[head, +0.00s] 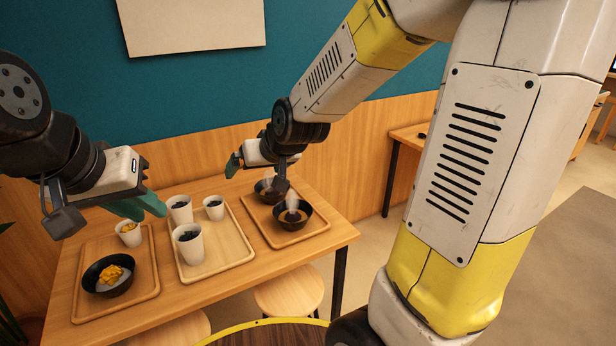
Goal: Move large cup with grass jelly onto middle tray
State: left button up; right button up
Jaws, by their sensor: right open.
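On the middle tray (228,250) stand three white cups with dark contents: a large front cup (188,250), a back-left cup (181,216) and a smaller back-right cup (214,213). Which dark filling is grass jelly I cannot tell. My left gripper (138,207), with green fingers, is above the back of the left tray (147,285), left of the cups; its finger gap is unclear. My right gripper (234,164) is open, near the wall behind the right tray (315,222), apart from the cups. Its fingers are partly hidden.
The left tray holds a small cup (128,238) with orange topping and a black bowl (108,287). The right tray holds two dark bowls, the front one (292,222) steaming. My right arm covers much of the right side. Stools (290,293) stand before the table.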

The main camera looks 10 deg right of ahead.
jog(key=s+d+r+m+g, duration=0.1)
jog(key=s+d+r, duration=0.2)
jog(key=s, duration=0.6)
jog(key=s+d+r+g+h, duration=0.1)
jog(key=s+d+r, duration=0.2)
jog(key=s+d, duration=0.4)
jog(key=s, duration=0.3)
jog(key=shift+s+m, duration=0.3)
jog(key=shift+m, duration=0.1)
jog(key=shift+r, duration=0.1)
